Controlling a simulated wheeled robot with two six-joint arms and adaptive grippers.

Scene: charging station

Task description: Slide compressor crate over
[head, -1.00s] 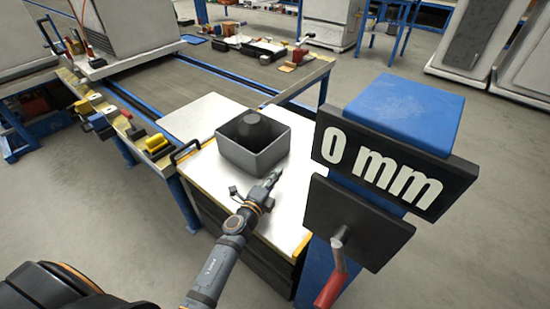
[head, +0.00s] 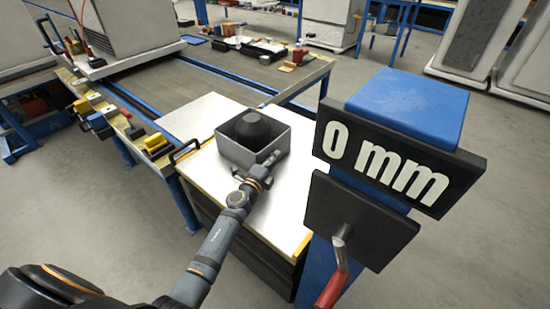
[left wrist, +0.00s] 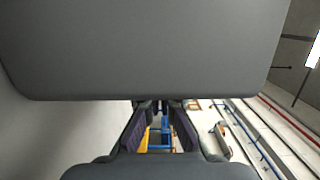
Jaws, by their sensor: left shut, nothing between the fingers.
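The compressor crate is an open grey box (head: 234,153) on the white top of a black cabinet. A dark rounded compressor (head: 254,130) sits inside it. My left gripper (head: 274,157) is shut and empty at the crate's near right side, overlapping that wall in the head view; I cannot tell whether it touches. In the left wrist view the left gripper's fingers (left wrist: 160,112) show below a large plain grey surface, which I cannot identify for sure. My right gripper is not in view.
The cabinet's white top (head: 285,213) is clear right of and in front of the crate. A blue post with a "0 mm" sign (head: 390,165) and a red-handled crank (head: 333,287) stands at right. A workbench with yellow items (head: 155,143) is at left.

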